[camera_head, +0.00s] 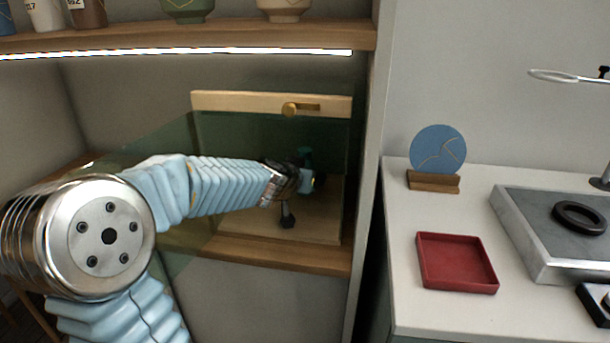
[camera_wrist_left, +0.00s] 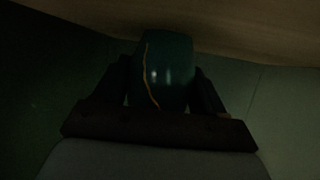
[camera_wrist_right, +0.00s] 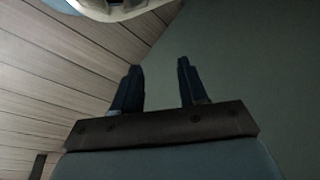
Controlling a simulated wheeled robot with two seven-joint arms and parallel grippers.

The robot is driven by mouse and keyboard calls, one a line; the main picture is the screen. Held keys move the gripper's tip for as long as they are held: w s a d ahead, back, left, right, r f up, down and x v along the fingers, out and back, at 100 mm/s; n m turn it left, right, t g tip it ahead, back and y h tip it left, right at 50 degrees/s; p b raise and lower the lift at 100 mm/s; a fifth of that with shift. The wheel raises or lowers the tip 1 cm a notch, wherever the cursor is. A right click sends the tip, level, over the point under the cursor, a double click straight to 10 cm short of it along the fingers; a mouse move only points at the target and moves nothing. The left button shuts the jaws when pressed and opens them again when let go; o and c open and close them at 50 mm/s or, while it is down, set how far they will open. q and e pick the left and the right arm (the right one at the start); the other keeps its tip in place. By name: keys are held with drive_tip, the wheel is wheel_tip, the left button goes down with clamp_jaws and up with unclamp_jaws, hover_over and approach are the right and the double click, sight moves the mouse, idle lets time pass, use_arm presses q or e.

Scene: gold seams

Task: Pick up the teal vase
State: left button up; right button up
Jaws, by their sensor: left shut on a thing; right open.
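The teal vase (camera_wrist_left: 168,72) is dark and glossy with a gold seam down its side. In the left wrist view it sits between the two fingers of my left gripper (camera_wrist_left: 165,95), which is shut on it. In the head view my left gripper (camera_head: 290,182) reaches into the glass-fronted case, and only a small dark teal part of the vase (camera_head: 305,155) shows behind it. I cannot tell whether the vase touches the case floor. My right gripper (camera_wrist_right: 160,88) is open and empty in the right wrist view, and outside the head view.
The case has tinted glass (camera_head: 240,135) and a wooden top rail (camera_head: 240,102) with a brass latch (camera_head: 291,109). A shelf (camera_head: 200,38) with pots runs above. On the right counter are a red tray (camera_head: 455,262), a blue disc on a stand (camera_head: 437,150) and a grey slab (camera_head: 530,235).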

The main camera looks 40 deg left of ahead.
use_arm(q)
drive_tip(key=shift+r, duration=0.1)
drive_tip(key=shift+s+d+r+p, duration=0.15)
drive_tip(key=shift+s+r+p, duration=0.15)
drive_tip(key=shift+r+p, duration=0.2)
wheel_tip(320, 180, up, 2)
drive_tip(key=shift+s+p, duration=0.1)
drive_tip(key=shift+p, duration=0.4)
drive_tip(key=shift+s+a+r, duration=0.15)
drive_tip(key=shift+a+r, duration=0.1)
drive_tip(key=shift+w+d+r, duration=0.2)
drive_tip(key=shift+r, duration=0.4)
